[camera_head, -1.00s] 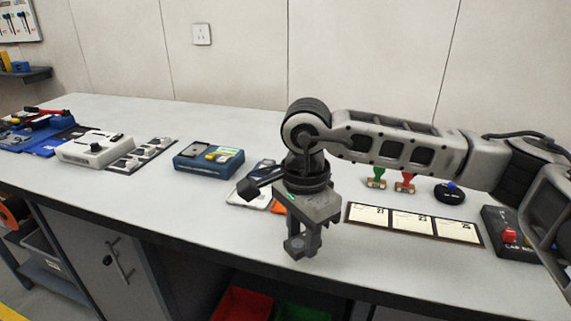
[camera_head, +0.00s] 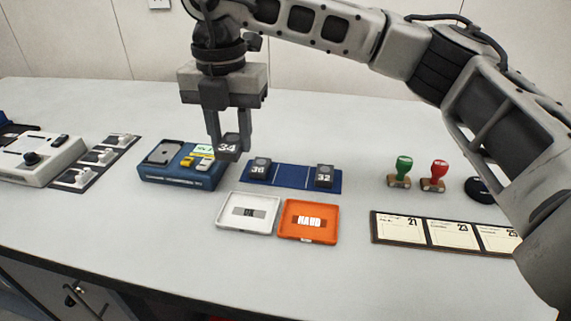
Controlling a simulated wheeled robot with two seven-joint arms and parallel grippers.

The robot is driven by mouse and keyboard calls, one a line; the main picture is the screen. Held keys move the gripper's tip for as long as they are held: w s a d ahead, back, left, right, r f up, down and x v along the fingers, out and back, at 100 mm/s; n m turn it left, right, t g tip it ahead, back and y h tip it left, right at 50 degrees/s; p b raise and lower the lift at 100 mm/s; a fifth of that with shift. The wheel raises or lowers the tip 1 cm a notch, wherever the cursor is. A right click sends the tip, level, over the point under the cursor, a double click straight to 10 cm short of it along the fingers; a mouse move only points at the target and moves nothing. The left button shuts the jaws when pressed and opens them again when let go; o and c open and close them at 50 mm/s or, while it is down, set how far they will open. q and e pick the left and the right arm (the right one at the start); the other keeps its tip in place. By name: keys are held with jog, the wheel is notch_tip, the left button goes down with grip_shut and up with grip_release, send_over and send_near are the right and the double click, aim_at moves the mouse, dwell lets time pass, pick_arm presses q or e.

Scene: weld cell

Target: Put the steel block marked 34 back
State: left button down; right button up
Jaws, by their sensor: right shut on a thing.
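My right gripper (camera_head: 229,140) is shut on the steel block marked 34 (camera_head: 228,148), a dark block with a white number. It holds the block above the bench, in front of the right end of the blue box in this view. A blue mat (camera_head: 292,177) lies to the right with a block marked 36 (camera_head: 259,168) at its left end and a block marked 32 (camera_head: 324,176) at its right end. The middle section of the mat between them is bare. My left gripper is not in view.
A white tray (camera_head: 247,225) and an orange tray (camera_head: 309,236) lie in front of the mat. The blue box (camera_head: 180,181) holds several small items. Green (camera_head: 400,172) and red (camera_head: 434,176) stamps and a calendar strip (camera_head: 398,229) are at the right. The front bench is clear.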

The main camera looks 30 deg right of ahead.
aim_at(292, 175)
jog(key=w+d+f, duration=0.1)
jog(key=d+f, duration=0.1)
jog(key=d, duration=0.1)
jog(key=w+d+f+p, duration=0.1)
jog(key=d+f, duration=0.1)
jog(key=d, duration=0.2)
jog(key=w+d+f, duration=0.1)
jog(key=d+f, duration=0.2)
jog(key=d, duration=0.1)
jog(key=shift+w, duration=0.25)
jog(key=shift+w+d+f, duration=0.15)
jog(key=shift+d+f, duration=0.15)
jog(key=shift+f, duration=0.2)
jog(key=f, duration=0.1)
jog(key=d+f, duration=0.1)
jog(key=f, duration=0.1)
jog(key=f+p, duration=0.1)
jog(key=shift+w+d+f, duration=0.15)
jog(key=shift+w+d, duration=0.05)
jog(key=shift+w, duration=0.05)
jog(key=shift+f, duration=0.2)
jog(key=shift+f, duration=0.2)
jog(key=o, duration=1.2)
jog(key=shift+c, duration=0.2)
